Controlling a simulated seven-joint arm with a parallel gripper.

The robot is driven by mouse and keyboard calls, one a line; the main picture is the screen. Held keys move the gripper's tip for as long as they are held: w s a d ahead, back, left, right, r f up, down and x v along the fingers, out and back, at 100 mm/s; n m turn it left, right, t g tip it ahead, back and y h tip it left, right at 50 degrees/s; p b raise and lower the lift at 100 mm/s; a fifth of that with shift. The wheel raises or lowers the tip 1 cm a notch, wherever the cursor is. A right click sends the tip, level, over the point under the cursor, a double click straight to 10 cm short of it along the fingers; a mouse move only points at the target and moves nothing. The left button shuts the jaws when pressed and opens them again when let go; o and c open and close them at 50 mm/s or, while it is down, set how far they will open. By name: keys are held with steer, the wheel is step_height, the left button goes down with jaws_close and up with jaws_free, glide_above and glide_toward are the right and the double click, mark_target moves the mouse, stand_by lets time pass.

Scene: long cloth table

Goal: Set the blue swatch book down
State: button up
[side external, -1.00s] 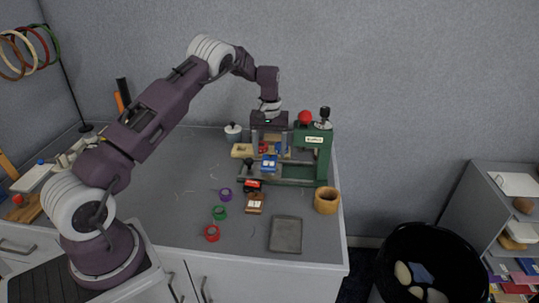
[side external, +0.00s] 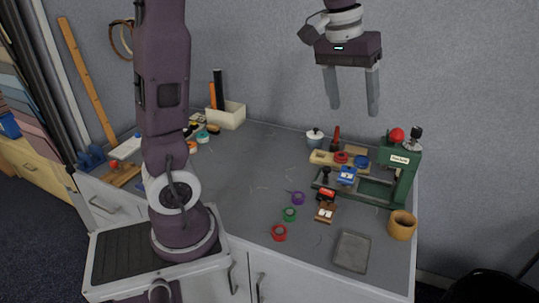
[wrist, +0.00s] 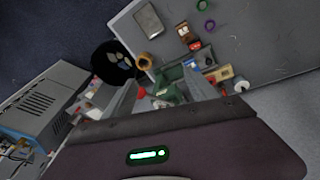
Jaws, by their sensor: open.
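A small blue item with pale markings, which looks like the blue swatch book (side external: 347,175), sits at the green press in the side external view. It is too small to tell whether it lies on the press base or on something there. My gripper (side external: 352,108) is high above the press, pointing down, with its two fingers wide apart and nothing between them. It is clear of the blue item. In the wrist view my gripper's fingers are spread, with the green press (wrist: 172,88) partly seen between them.
The green press (side external: 404,170) with its red knob stands at the table's right end. A wooden cup (side external: 402,225), a grey slab (side external: 352,251) and red, green and purple tape rolls lie in front. A white lidded pot (side external: 314,138) stands behind. The middle of the table is fairly clear.

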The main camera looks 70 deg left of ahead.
steer(key=s+d+f+m+t, duration=0.1)
steer(key=s+d, duration=0.3)
steer(key=s, duration=0.6)
steer(key=s+d+f+m+t, duration=0.1)
steer(key=s+d+m, duration=0.3)
steer(key=s, duration=0.7)
steer(key=shift+f+t+y, duration=0.3)
steer(key=shift+f, duration=0.55)
